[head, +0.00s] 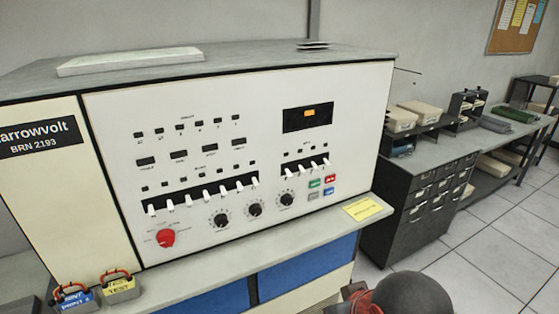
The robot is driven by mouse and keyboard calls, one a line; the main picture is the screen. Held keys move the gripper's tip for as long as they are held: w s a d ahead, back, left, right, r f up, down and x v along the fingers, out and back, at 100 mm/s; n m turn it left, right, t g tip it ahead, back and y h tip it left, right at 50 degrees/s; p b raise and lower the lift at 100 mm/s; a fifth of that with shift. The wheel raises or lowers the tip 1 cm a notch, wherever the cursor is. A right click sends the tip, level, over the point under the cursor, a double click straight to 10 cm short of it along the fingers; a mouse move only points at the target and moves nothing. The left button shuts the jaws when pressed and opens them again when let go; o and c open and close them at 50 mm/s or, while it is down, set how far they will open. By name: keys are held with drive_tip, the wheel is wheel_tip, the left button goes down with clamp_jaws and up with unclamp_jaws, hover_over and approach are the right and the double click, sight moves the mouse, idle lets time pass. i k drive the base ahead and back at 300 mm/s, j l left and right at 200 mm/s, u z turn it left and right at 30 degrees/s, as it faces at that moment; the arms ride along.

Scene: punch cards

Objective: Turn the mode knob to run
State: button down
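The cream control panel (240,140) of the console faces me. Three black rotary knobs with dial marks sit in its lower part: a left knob (221,221), a middle knob (255,210) and a right knob (286,199). Their lettering is too small to read, so I cannot tell which is the mode knob or where each pointer stands. A larger red knob or button (166,238) is at the lower left of the panel. My gripper's fingers do not show. Dark rounded and reddish parts at the bottom edge may be my arm; nothing there touches the panel.
White toggle switches (205,194) line the panel above the knobs. Coloured buttons (315,183) are at right. Grey cabinets (415,195) stand right; tiled floor (480,245) is open there.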

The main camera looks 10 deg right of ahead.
sight(165, 238)
drive_tip(key=l+u, duration=0.1)
drive_tip(key=u, duration=0.25)
drive_tip(key=k+l+u, duration=0.1)
drive_tip(key=u, duration=0.25)
drive_tip(key=k+u, duration=0.15)
drive_tip(key=u, duration=0.2)
